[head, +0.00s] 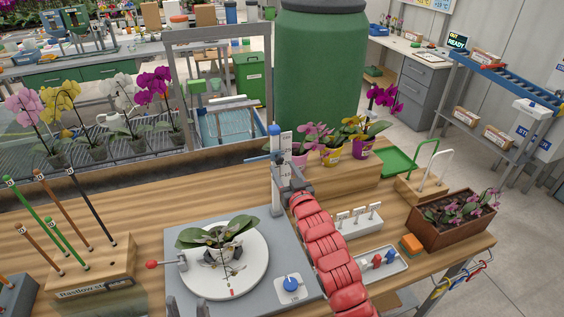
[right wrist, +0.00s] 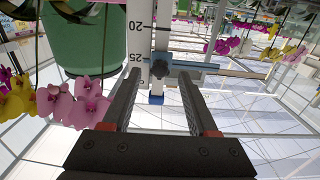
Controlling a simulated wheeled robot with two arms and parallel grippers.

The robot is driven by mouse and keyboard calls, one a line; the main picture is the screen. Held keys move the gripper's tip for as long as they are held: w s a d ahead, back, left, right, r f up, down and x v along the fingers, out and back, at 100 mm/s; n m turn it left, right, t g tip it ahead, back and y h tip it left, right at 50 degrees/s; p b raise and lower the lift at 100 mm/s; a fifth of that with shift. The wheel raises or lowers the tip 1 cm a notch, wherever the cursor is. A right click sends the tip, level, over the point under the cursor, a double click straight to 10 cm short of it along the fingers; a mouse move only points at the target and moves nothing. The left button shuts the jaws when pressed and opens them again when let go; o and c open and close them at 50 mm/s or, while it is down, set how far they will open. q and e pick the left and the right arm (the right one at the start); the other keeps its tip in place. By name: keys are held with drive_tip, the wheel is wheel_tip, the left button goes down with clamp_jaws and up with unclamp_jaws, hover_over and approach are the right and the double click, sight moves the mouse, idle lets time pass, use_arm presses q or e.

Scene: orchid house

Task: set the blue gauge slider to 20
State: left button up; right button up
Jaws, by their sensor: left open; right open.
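The gauge is an upright pale post (head: 276,190) with a white scale (head: 286,145) beside it and a blue cap on top. The blue slider (head: 259,158) sits high on the post, with a thin arm out to the left. In the right wrist view, which looks upside down, the blue slider (right wrist: 205,66) with its dark knob is close to the 25 mark, on the side away from 20. My right gripper (head: 284,166), on the red-sleeved arm, is open at the slider. Its fingers (right wrist: 158,76) lie either side of the knob, apparently not touching it.
A potted orchid stands on a round white turntable (head: 255,275) left of my arm. Flowering pots (head: 333,156) stand right behind the gauge, before a large green tank (head: 320,75). A stake block (head: 95,275) is at left; a small tray (head: 380,265) is at right.

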drive_tip(key=shift+x, duration=1.1)
drive_tip(key=shift+r, duration=0.1)
clamp_jaws()
idle(0.6)
